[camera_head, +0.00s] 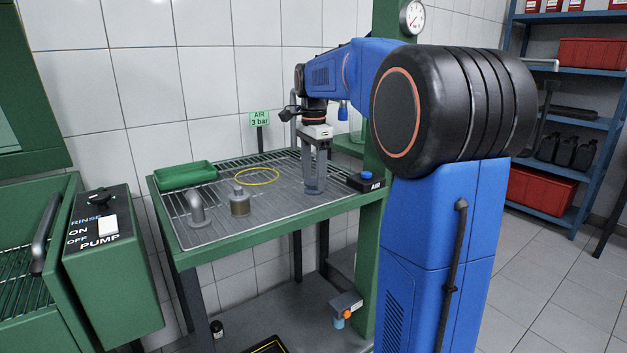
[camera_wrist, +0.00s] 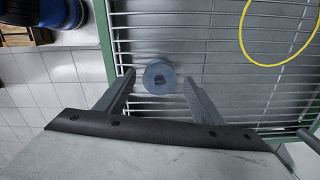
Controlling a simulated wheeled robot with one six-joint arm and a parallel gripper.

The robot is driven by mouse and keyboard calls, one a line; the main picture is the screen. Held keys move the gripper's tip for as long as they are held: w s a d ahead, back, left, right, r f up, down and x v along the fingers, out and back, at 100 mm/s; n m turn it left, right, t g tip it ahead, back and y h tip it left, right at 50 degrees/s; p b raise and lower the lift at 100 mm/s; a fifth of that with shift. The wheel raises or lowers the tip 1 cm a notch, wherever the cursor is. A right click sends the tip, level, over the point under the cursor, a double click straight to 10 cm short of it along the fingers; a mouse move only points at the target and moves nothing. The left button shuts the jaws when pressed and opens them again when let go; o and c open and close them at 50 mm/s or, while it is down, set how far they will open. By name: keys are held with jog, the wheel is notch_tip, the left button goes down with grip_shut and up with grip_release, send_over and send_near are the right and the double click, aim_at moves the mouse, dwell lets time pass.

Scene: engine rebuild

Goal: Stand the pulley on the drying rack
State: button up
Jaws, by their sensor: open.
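The drying rack (camera_head: 225,226) is a wire grid on a green-framed table. My gripper (camera_head: 314,186) points down over its right part, with its fingers apart. In the wrist view, a round blue-grey piece with a dark centre, which looks like the pulley (camera_wrist: 158,77), sits between the two open fingertips (camera_wrist: 159,79), with a gap on each side. Rack wires (camera_wrist: 215,65) run behind it. In the head view the fingers mostly hide this piece. I cannot tell from these views exactly how it rests on the wires.
A yellow ring (camera_head: 257,176), a grey elbow pipe (camera_head: 196,210), a grey-and-tan capped cylinder (camera_head: 239,202) and a green tray (camera_head: 186,175) are on the rack, left of my gripper. A black AIR box with a blue button (camera_head: 367,180) is at the right edge.

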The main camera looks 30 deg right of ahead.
aim_at(313, 182)
notch_tip(313, 182, up, 11)
jog(key=s+a+f+n+t, duration=0.1)
jog(key=s+a+f+n, duration=0.4)
jog(key=s+f, duration=0.3)
jog(key=s+a+f+n+t, duration=0.2)
jog(key=s+a+f+n, duration=0.4)
jog(key=s, duration=0.5)
jog(key=s+a+f+n+t, duration=0.1)
jog(key=s+a+f+n, duration=0.4)
jog(key=s+f+n, duration=0.3)
notch_tip(313, 182, down, 4)
jog(key=shift+s+a+f+t, duration=0.2)
jog(key=shift+s+a+t, duration=0.15)
jog(key=shift+s, duration=0.9)
